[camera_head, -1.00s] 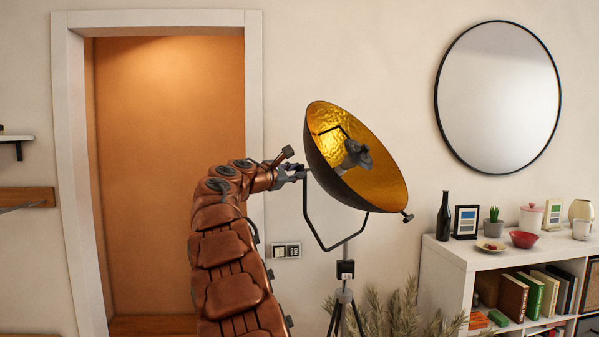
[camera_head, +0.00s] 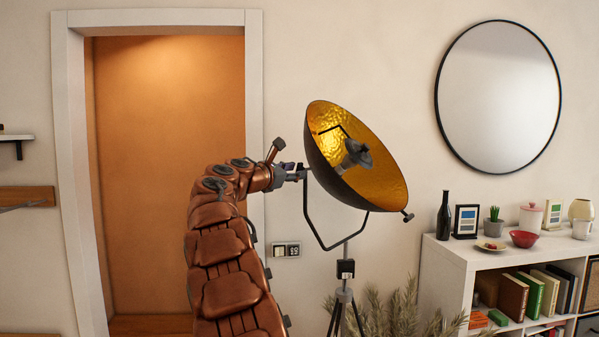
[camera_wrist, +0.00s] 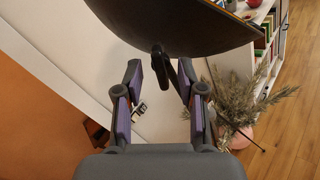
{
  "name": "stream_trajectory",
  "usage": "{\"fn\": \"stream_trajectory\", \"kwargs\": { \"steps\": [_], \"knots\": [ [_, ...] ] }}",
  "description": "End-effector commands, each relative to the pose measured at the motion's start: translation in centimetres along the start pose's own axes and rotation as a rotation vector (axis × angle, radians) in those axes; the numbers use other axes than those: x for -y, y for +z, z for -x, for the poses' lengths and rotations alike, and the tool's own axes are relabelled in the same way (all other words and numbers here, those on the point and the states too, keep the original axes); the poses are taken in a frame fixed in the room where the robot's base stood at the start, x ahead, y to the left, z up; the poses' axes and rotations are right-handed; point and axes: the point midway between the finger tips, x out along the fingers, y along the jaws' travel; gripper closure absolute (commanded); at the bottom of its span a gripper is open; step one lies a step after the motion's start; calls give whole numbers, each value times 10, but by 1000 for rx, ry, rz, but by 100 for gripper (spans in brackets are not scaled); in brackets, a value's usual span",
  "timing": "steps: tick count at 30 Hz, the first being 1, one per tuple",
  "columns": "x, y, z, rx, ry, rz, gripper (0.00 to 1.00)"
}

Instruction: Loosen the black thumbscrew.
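The lamp (camera_head: 335,180) has a black dome with a gold inside, held in a black yoke (camera_head: 308,222). A black thumbscrew (camera_wrist: 157,50) shows in the wrist view at the yoke's near end, just beyond and between my fingertips. In the head view that screw is hidden or too small to make out beside my gripper. Another black knob (camera_head: 407,217) sits at the yoke's far right end. My gripper (camera_head: 298,171) is at the dome's left side. In the wrist view its fingers (camera_wrist: 160,75) stand apart, with a visible gap on each side of the thumbscrew.
The lamp's tripod (camera_head: 344,297) stands below, with a dry plant (camera_head: 395,312) beside it. A white shelf (camera_head: 447,262) with books and small items is at the right. A round mirror (camera_head: 498,97) hangs on the wall. A doorway (camera_head: 170,180) is at the left.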

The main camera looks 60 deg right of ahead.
Motion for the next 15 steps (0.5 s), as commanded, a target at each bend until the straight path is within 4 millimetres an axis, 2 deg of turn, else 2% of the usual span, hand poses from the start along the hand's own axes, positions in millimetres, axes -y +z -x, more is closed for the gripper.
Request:
{"fn": "stream_trajectory", "kwargs": {
  "steps": [15],
  "knots": [
    [-1, 2, 50, 1, 3, 0, 61]
  ]
}}
